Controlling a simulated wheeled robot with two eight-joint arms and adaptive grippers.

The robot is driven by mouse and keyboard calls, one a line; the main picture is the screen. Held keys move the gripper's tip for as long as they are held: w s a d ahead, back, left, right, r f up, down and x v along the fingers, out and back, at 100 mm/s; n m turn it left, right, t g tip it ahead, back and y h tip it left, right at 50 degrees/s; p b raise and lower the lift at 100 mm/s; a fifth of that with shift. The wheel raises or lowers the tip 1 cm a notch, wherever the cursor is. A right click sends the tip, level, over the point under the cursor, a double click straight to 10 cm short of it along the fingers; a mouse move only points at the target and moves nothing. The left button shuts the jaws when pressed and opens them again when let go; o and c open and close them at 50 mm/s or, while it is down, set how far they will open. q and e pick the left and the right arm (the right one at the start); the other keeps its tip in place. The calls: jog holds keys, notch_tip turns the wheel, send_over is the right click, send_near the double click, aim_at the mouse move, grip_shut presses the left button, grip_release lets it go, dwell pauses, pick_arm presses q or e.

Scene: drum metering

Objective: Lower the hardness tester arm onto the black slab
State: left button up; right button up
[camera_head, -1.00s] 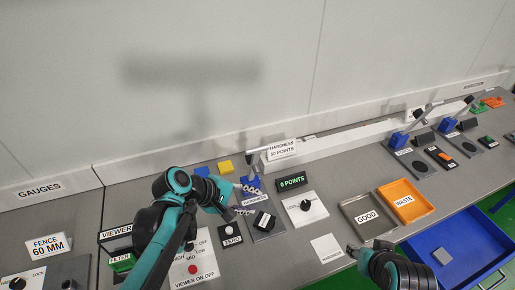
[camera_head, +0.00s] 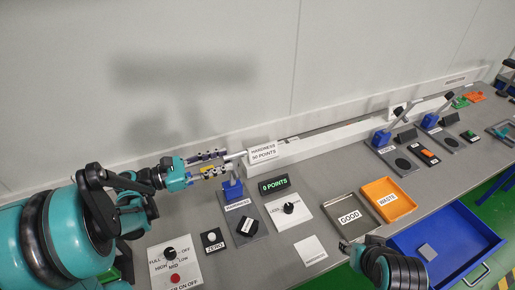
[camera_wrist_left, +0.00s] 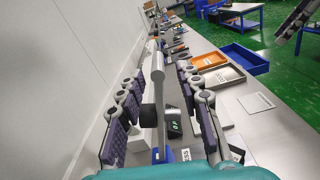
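The hardness tester has a blue post (camera_head: 232,189) on a grey plate, and its pale arm (camera_head: 236,156) is raised, its end near the HARDNESS sign. The black slab (camera_head: 247,226) lies on the tester's plate, in front of the post. My left gripper (camera_head: 222,162) is at the height of the raised arm. In the left wrist view its fingers (camera_wrist_left: 162,100) are spread, with the arm's grey handle (camera_wrist_left: 158,72) between them and gaps on both sides. My right gripper (camera_head: 346,246) is low at the bench front, its fingers too small to read.
A GOOD tray (camera_head: 352,232) and an orange WASTE tray (camera_head: 389,184) stand to the right. A ZERO button (camera_head: 212,241) is left of the slab. The wall runs close behind the sign.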

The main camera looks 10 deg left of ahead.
aim_at(245, 152)
pick_arm(q)
jog(key=b+x, duration=0.1)
jog(key=x, duration=0.6)
jog(key=shift+w+d+r, duration=0.2)
jog(key=shift+w+d, duration=0.05)
grip_shut()
